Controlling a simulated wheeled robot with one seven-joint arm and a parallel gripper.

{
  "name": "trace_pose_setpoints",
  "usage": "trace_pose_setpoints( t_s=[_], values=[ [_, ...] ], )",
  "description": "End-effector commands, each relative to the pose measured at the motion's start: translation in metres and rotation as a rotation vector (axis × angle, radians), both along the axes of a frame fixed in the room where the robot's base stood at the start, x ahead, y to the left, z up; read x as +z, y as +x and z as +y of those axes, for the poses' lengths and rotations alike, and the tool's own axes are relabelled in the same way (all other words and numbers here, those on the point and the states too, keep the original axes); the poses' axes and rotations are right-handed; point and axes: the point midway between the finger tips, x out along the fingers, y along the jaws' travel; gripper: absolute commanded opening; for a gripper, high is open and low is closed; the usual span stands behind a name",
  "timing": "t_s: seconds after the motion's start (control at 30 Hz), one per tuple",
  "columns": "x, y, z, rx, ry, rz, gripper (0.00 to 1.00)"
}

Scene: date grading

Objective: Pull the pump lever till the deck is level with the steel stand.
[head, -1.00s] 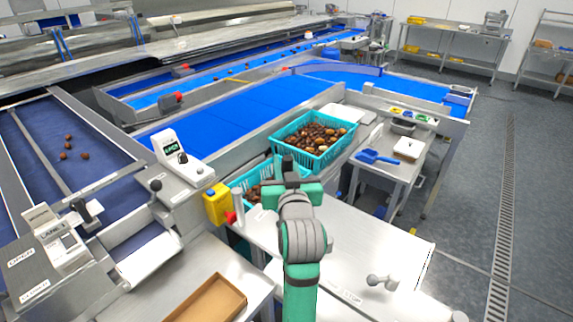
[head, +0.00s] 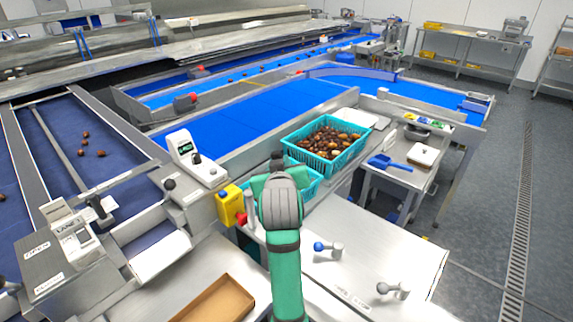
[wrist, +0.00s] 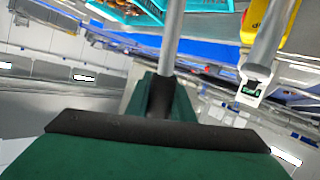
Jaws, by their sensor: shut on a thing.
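My gripper (head: 277,164) is beside the teal crates in the head view; my green arm hides its jaws. In the wrist view my gripper (wrist: 165,98) is shut on the dark end of a grey rod, which looks like the pump lever (wrist: 173,40). The rod runs up out of the picture. The steel stand seems to be the bright steel top (head: 415,258) at front right. The deck is not clearly made out; my arm covers the area around the near crate (head: 312,190). I cannot tell its height against the stand.
A teal crate of dates (head: 290,150) stands behind my gripper. A yellow box (head: 229,206) is on the left. A blue-knobbed handle (head: 337,249) and a grey handle (head: 402,291) stand on the steel top. A cardboard tray (head: 245,296) lies at front. Grey floor is open at right.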

Motion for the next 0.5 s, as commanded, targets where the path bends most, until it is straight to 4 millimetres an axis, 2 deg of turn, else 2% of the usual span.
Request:
trace_pose_setpoints(
  t_s=[0.03,0.5],
  values=[
    [-0.0020,0.0010,0.0079,0.012,-0.012,0.010,0.00],
    [-0.0033,0.0029,0.0108,0.012,-0.030,0.021,0.00]
  ],
)
